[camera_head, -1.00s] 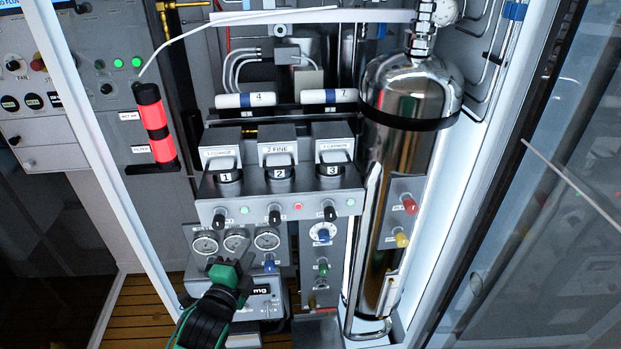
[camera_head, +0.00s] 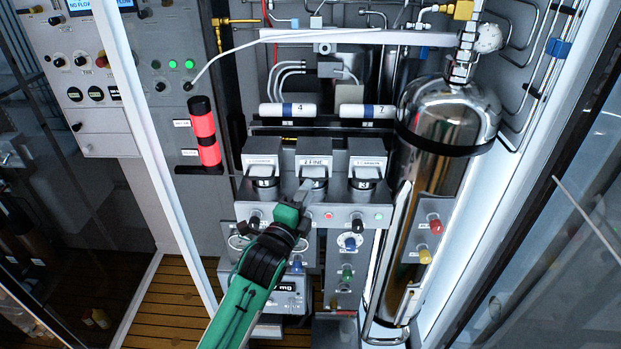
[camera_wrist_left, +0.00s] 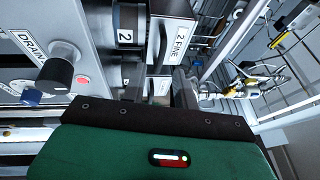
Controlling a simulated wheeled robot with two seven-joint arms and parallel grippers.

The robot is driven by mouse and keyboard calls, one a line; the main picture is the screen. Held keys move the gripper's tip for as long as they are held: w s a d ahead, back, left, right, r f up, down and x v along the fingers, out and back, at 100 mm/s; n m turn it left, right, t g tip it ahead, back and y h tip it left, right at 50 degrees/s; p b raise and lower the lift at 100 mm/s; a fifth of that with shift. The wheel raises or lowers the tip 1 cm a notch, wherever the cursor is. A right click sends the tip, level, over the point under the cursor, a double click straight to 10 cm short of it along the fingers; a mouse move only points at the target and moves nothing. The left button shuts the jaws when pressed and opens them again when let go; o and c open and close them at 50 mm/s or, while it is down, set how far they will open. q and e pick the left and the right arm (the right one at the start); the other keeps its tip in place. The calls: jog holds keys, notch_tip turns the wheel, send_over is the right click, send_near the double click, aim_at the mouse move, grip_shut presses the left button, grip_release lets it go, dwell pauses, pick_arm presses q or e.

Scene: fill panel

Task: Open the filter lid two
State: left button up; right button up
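Filter lid two (camera_head: 314,161), a grey block marked "2 FINE", is the middle of three in a row on the filter housing and looks closed. My left gripper (camera_head: 304,190) reaches up from below, its fingers in front of the numbered collar under lid two and partly hiding it. In the left wrist view, lid two (camera_wrist_left: 174,42) is just ahead, beside the black collar marked "2" (camera_wrist_left: 126,30). My left gripper's fingers (camera_wrist_left: 160,88) stand apart there with a gap between them. I cannot tell whether they touch the lid. My right gripper is not in view.
Lid one (camera_head: 263,162) and lid three (camera_head: 367,162) flank lid two closely. Drain knobs (camera_head: 357,222) stick out below. A shiny steel cylinder (camera_head: 440,190) stands to the right, and a red-and-black cylinder (camera_head: 205,135) to the left.

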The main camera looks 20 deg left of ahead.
aim_at(314, 161)
pick_arm(q)
jog(key=w, duration=0.1)
jog(key=w+p, duration=0.1)
jog(key=w, duration=0.1)
jog(key=shift+d+r, duration=0.15)
jog(key=shift+r, duration=0.05)
grip_shut()
